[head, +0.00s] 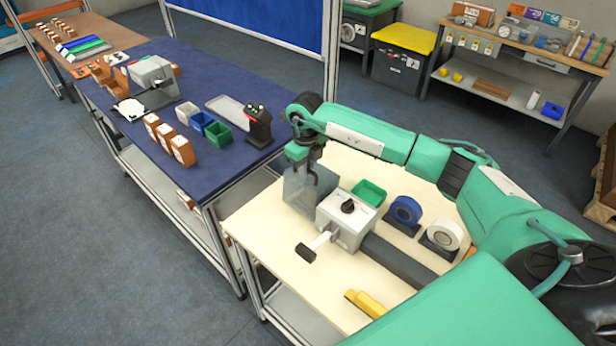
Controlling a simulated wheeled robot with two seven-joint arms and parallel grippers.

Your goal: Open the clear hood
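The clear hood (298,196) is a see-through grey panel on the cream-topped table, just left of a grey box machine (345,214) with a black knob on top and a lever with a dark grip at its front. My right gripper (313,178) points down at the upper part of the hood, its dark fingers overlapping the hood in the head view. I cannot tell whether the fingers touch the hood or how far apart they are. My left gripper is out of view.
The cream table (290,258) also holds a green bin (369,192), a blue tape roll (406,210), a white tape roll (444,234) and a yellow object (366,303). A blue-topped table (215,172) with bins, boxes and a black scanner-like device (259,126) adjoins at left.

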